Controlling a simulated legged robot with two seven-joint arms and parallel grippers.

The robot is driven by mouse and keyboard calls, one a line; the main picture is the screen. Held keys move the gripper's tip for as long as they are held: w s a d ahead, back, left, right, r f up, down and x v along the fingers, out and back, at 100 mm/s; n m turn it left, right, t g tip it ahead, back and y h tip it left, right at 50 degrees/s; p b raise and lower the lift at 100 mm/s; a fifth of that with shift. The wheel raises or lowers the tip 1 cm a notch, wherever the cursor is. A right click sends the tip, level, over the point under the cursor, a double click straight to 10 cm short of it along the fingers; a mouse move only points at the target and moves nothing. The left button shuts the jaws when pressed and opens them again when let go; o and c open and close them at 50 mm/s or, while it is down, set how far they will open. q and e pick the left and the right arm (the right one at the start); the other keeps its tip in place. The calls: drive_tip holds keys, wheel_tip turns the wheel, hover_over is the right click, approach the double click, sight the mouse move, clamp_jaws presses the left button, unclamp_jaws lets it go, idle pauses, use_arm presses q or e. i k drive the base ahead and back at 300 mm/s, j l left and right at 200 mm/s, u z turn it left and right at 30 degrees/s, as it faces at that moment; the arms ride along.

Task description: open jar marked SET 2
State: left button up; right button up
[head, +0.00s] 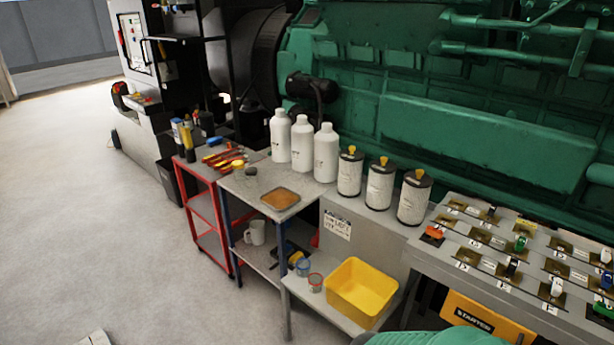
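No mark reading SET 2 can be made out in the head view. Two small jar-like containers, one blue-rimmed (303,267) and one red-rimmed (315,283), stand side by side on the low grey shelf. A small yellow-topped item (238,165) and a small grey round item (251,171) sit on the grey table (232,188). Three white bottles (302,143) stand at the table's back, with small unreadable print. Three white canisters with black tops and yellow knobs (380,184) stand to their right. Neither of my grippers is in view.
A yellow bin (361,292) stands on the low shelf. An orange-brown tray (280,199) lies on the table. A red tool cart (205,205) is left, a labelled switch panel (520,258) right. The green engine (450,100) blocks the back. The left floor is open.

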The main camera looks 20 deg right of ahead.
sight(252, 182)
drive_tip(key=i+j+z, duration=0.3)
drive_tip(key=i+z, duration=0.2)
drive_tip(key=i+j+z, duration=0.7)
drive_tip(key=j+z, duration=0.25)
drive_tip(key=j, duration=0.2)
drive_tip(key=i+j, duration=0.15)
drive_tip(key=j, duration=0.25)
drive_tip(key=i+j, duration=0.15)
drive_tip(key=j, duration=0.25)
drive_tip(key=i+j, duration=0.15)
drive_tip(key=j, duration=0.25)
drive_tip(key=i+j+z, duration=0.1)
drive_tip(key=j, duration=0.3)
drive_tip(key=i+j, duration=0.2)
drive_tip(key=j, duration=0.2)
drive_tip(key=i+j, duration=0.15)
drive_tip(key=j, duration=0.3)
